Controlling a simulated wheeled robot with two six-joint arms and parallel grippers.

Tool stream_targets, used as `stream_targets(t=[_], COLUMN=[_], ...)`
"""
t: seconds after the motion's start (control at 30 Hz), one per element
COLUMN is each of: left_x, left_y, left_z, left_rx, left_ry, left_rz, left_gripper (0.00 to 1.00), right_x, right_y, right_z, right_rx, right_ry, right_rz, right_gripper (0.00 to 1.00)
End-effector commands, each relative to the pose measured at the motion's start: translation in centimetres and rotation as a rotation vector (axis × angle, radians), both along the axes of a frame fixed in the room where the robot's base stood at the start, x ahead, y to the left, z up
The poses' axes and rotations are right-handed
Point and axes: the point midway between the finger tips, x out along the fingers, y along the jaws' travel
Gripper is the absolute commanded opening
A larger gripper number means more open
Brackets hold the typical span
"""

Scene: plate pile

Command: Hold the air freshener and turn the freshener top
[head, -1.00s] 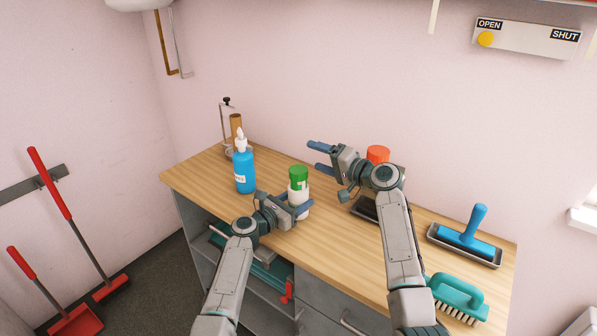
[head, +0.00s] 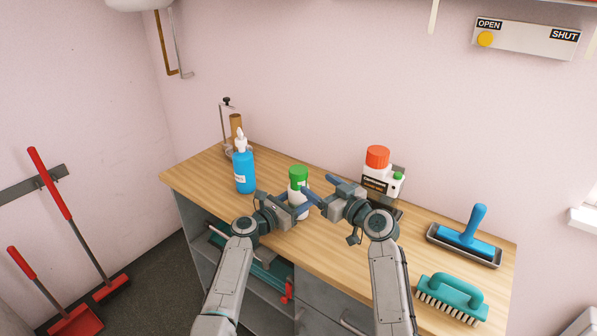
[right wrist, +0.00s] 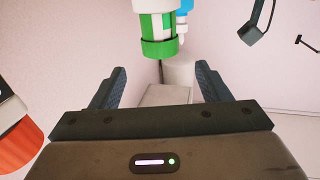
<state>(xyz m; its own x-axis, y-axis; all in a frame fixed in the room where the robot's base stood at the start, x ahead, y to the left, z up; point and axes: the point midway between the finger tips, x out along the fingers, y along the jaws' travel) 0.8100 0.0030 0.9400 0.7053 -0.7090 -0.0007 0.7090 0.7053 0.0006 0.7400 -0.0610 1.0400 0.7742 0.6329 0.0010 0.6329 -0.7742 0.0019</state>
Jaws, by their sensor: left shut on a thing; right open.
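The air freshener (head: 294,198) is a white container with a green top (head: 298,174), upright on the wooden bench. My left gripper (head: 299,206) is shut on its white body, low down, and the fingers hide part of it. My right gripper (head: 318,190) is open and empty just right of the freshener. In the right wrist view the green top (right wrist: 160,47) lies beyond the two spread fingers (right wrist: 160,75), apart from them.
A blue-handled tool in a tray (head: 470,240) and a teal brush (head: 455,292) lie to the right on the bench (head: 325,260).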

Motion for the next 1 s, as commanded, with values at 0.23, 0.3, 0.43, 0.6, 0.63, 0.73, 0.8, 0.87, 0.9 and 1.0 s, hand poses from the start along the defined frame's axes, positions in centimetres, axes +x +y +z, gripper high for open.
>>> stream_targets(t=[0.23, 0.3, 0.43, 0.6, 0.63, 0.73, 0.8, 0.87, 0.9, 1.0], left_x=[0.0, 0.0, 0.0, 0.0, 0.0, 0.0, 0.0, 0.0, 0.0, 0.0], left_y=[0.0, 0.0, 0.0, 0.0, 0.0, 0.0, 0.0, 0.0, 0.0, 0.0], left_z=[0.0, 0.0, 0.0, 0.0, 0.0, 0.0, 0.0, 0.0, 0.0, 0.0], left_rx=[0.000, 0.000, 0.000, 0.000, 0.000, 0.000, 0.000, 0.000, 0.000, 0.000], left_ry=[0.000, 0.000, 0.000, 0.000, 0.000, 0.000, 0.000, 0.000, 0.000, 0.000], left_rz=[0.000, 0.000, 0.000, 0.000, 0.000, 0.000, 0.000, 0.000, 0.000, 0.000], left_gripper=[0.27, 0.27, 0.27, 0.27, 0.27, 0.27, 0.27, 0.27, 0.27, 0.27], right_x=[4.1, 5.0, 6.3, 7.2, 7.2, 7.3, 7.3, 7.3, 7.3, 7.3], right_y=[3.4, 4.2, 5.2, 5.9, 5.9, 6.0, 6.0, 6.0, 6.0, 6.0], right_z=[0.1, 0.1, 0.0, 0.0, 0.0, 0.0, 0.0, 0.0, 0.0, 0.0], right_rx=[0.003, 0.002, 0.001, 0.002, 0.002, 0.002, 0.002, 0.002, 0.002, 0.002], right_ry=[0.003, 0.002, 0.002, 0.001, 0.001, 0.001, 0.001, 0.001, 0.001, 0.001], right_rz=[0.001, 0.001, 0.001, -0.001, -0.001, -0.001, -0.001, -0.001, -0.001, -0.001], right_gripper=[0.70, 0.70, 0.70, 0.70, 0.70, 0.70, 0.70, 0.70, 0.70, 0.52])
